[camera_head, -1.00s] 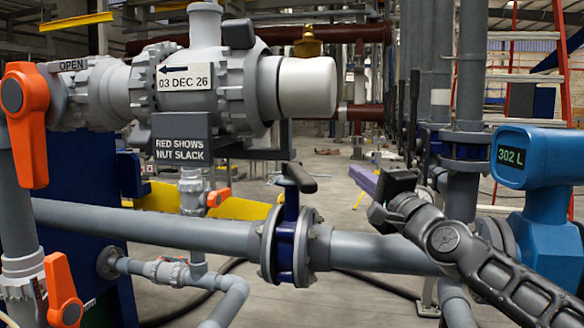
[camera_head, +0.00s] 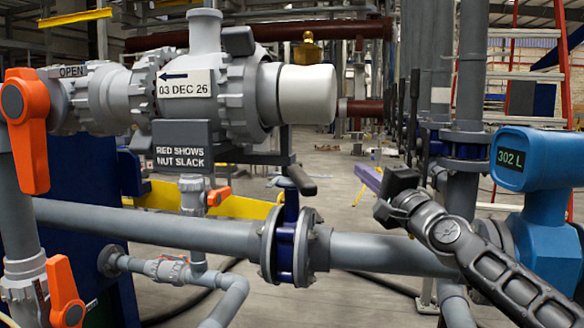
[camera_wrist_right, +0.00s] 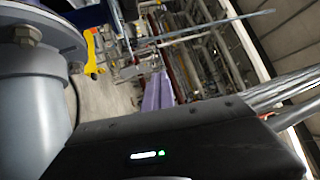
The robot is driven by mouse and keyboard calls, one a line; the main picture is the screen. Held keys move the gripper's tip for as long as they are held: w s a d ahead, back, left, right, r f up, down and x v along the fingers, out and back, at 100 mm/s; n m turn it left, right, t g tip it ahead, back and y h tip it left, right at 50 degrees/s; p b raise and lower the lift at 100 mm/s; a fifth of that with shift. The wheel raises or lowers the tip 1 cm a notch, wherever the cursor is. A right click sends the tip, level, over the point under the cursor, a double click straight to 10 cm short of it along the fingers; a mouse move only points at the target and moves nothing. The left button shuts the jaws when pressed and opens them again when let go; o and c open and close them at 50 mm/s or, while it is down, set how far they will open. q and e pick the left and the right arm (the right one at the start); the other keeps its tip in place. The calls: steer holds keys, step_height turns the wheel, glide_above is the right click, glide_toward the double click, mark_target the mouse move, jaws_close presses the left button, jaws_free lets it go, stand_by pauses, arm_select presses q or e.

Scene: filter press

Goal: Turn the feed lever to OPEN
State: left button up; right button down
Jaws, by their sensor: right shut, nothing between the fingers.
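An orange lever (camera_head: 26,130) hangs downward at the left, beside a small OPEN label (camera_head: 72,71). A blue valve (camera_head: 287,245) on the middle grey pipe carries a dark-ended handle (camera_head: 301,180). No visible label says which one is the feed lever. My right gripper (camera_head: 396,190) is shut and empty. In the right wrist view, a dark body with a green light fills the bottom; neither lever can be made out there. My left gripper is out of view.
A second orange handle (camera_head: 64,292) is low at left, and a small one (camera_head: 219,196) hangs below the large valve with the white cap (camera_head: 306,93). A blue meter (camera_head: 541,175) reading 302 L stands beside my right arm. Open floor shows behind the pipes.

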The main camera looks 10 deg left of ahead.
steer(key=shift+w, duration=0.1)
steer(key=w+p, duration=0.2)
steer(key=w, duration=0.1)
steer(key=shift+w+p, duration=0.35)
steer(key=c, duration=2.2)
jaws_free()
steer(key=c, duration=1)
jaws_free()
steer(key=shift+d, duration=0.1)
